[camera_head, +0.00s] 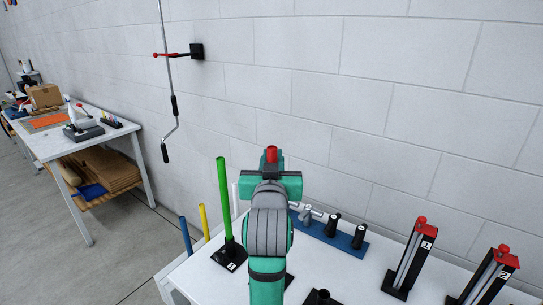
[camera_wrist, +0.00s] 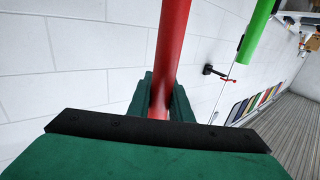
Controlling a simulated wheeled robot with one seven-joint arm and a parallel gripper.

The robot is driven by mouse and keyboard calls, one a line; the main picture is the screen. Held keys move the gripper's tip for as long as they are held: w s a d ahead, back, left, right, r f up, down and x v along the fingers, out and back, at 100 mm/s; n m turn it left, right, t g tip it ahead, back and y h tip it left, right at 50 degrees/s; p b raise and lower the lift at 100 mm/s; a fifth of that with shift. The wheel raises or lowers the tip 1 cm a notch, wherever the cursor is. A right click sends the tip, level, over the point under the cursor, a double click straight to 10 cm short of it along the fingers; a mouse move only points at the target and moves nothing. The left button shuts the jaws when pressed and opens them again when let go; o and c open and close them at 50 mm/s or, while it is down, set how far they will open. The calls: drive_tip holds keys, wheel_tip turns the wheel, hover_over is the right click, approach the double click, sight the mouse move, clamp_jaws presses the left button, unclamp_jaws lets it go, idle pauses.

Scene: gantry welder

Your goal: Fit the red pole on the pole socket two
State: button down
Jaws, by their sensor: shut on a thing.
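The red pole (camera_head: 271,153) shows only as a short top end above my gripper (camera_head: 270,172) in the head view; the rest is hidden behind my arm. In the wrist view the red pole (camera_wrist: 171,50) runs up between the green fingers of my gripper (camera_wrist: 160,98), which is shut on it. A black socket base (camera_head: 321,298) with a round opening is partly in view at the bottom edge of the head view; its label cannot be read. A green pole (camera_head: 224,200) stands upright in a black base (camera_head: 230,256) with a white label, left of my gripper.
A yellow pole (camera_head: 205,222) and a blue pole (camera_head: 186,235) stand at the table's left edge. A blue board (camera_head: 345,242) with black-handled items lies behind. Two red-topped black stands (camera_head: 415,255) (camera_head: 490,275), labelled 1 and 2, stand at right. The white table (camera_head: 370,275) is bare between.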

wheel_tip(320, 180, down, 8)
drive_tip(key=shift+f, duration=0.15)
drive_tip(key=c, duration=1.5)
unclamp_jaws()
drive_tip(key=shift+f, duration=0.1)
drive_tip(key=shift+c, duration=0.2)
